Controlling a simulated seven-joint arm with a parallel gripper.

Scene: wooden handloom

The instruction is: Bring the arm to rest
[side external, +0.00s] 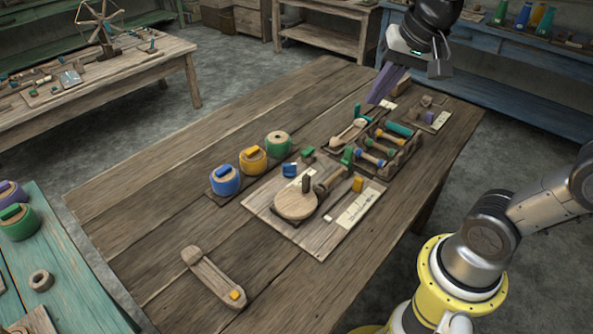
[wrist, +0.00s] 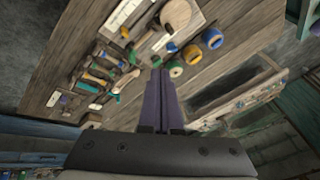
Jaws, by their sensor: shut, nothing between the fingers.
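My gripper (side external: 377,98) is above the far right part of the wooden table (side external: 130,215), its purple fingers pointing down and to the left. In the wrist view the two purple fingers (wrist: 156,72) lie side by side, shut with nothing between them. The fingertips are apart from the tools on the table.
A board with a round wooden disc (side external: 295,200) sits mid-table. Blue (side external: 225,180), yellow (side external: 253,160) and green (side external: 278,143) spools stand behind it. A wooden shuttle (side external: 213,277) lies near the front. The table's left part is clear.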

